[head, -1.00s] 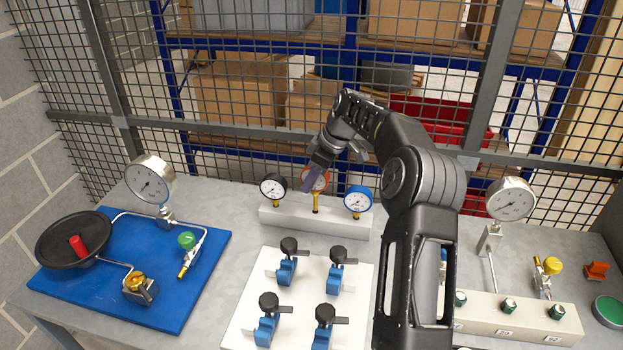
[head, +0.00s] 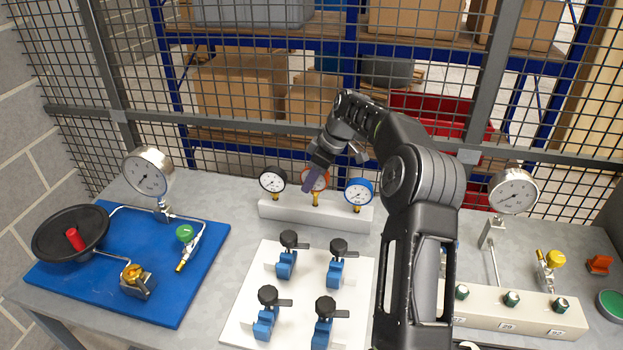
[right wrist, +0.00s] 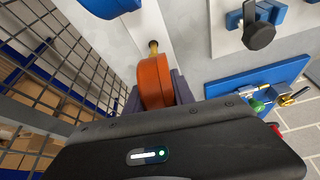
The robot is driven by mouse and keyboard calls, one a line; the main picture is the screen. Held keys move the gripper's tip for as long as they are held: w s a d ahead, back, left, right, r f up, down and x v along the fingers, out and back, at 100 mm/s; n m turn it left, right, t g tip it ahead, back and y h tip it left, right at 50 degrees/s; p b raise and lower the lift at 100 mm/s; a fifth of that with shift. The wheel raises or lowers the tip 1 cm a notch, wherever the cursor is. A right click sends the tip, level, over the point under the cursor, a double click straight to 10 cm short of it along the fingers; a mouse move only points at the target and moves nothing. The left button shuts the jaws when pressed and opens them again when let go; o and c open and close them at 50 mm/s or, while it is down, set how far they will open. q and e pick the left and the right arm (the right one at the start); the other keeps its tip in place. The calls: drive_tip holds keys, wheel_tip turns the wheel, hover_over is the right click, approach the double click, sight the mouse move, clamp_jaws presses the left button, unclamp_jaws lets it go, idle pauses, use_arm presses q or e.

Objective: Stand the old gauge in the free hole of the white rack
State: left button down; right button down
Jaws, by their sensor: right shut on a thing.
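The white rack (head: 290,214) stands at the back of the bench, with a black gauge (head: 272,181) at its left and a blue gauge (head: 358,193) at its right. The old gauge, orange-cased (head: 323,183), is upright between them, its brass stem at the rack's middle. My right gripper (head: 313,178) is shut on its case, which also shows between the fingers in the right wrist view (right wrist: 155,80). I cannot tell how deep the stem sits in the hole. My left gripper is not in view.
A white plate (head: 247,304) with several blue valves lies in front of the rack. A blue board (head: 190,290) with a silver gauge (head: 148,172) is at the left. A beige manifold block (head: 487,313) is at the right. A wire mesh (head: 250,110) stands behind the bench.

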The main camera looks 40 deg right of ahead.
drive_tip(key=shift+f+b, duration=0.85)
drive_tip(key=shift+f, duration=0.35)
drive_tip(key=c, duration=1)
unclamp_jaws()
drive_tip(key=b+v, duration=0.1)
drive_tip(key=v, duration=0.6)
drive_tip(key=shift+s+d+r, duration=0.15)
drive_tip(key=shift+r, duration=0.2)
